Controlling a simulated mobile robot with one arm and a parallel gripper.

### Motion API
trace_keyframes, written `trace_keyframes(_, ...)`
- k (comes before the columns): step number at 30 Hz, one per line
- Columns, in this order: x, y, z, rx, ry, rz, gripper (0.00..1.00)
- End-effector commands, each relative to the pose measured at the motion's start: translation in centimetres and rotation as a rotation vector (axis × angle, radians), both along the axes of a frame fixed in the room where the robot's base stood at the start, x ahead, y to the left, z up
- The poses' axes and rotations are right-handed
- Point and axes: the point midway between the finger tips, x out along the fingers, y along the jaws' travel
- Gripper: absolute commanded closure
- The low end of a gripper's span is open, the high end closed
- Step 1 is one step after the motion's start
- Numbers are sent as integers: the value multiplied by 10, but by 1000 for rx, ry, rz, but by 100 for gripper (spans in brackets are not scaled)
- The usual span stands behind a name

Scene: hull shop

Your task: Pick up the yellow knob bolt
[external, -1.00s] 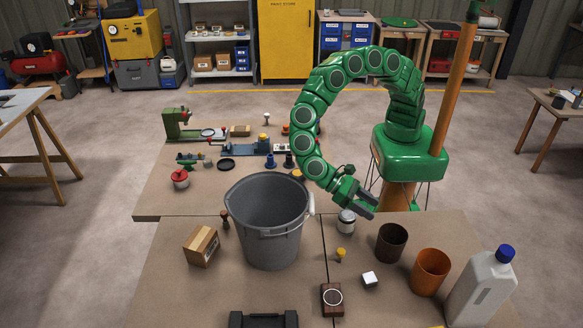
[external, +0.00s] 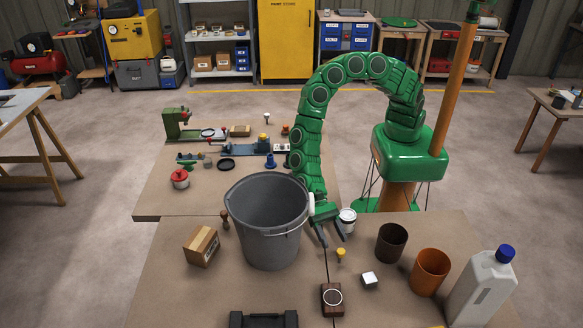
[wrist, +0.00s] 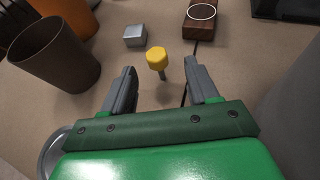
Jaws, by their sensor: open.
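My gripper (external: 333,243) is open and empty, pointing down toward the table just behind the bolt. Its two grey fingers also show in the wrist view (wrist: 163,74), spread apart and not touching the bolt.
The grey bucket (external: 265,245) stands close on the left. A white-lidded jar (external: 347,221) is beside my gripper. A small pale block (external: 369,280), a dark cup (external: 391,243), an orange cup (external: 430,271) and a wooden block with a round disc (external: 332,299) stand around the bolt.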

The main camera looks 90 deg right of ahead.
Motion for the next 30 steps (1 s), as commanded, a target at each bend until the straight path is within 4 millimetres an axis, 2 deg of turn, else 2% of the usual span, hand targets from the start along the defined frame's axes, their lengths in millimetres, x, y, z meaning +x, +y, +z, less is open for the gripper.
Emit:
trace_keyframes(8,-9,15,-10,-2,2,2,41)
trace_keyframes(18,-21,44,-26,0,-2,3,41)
trace_keyframes(29,-23,49,-28,1,-1,2,41)
trace_keyframes(30,-23,49,-28,1,-1,2,44)
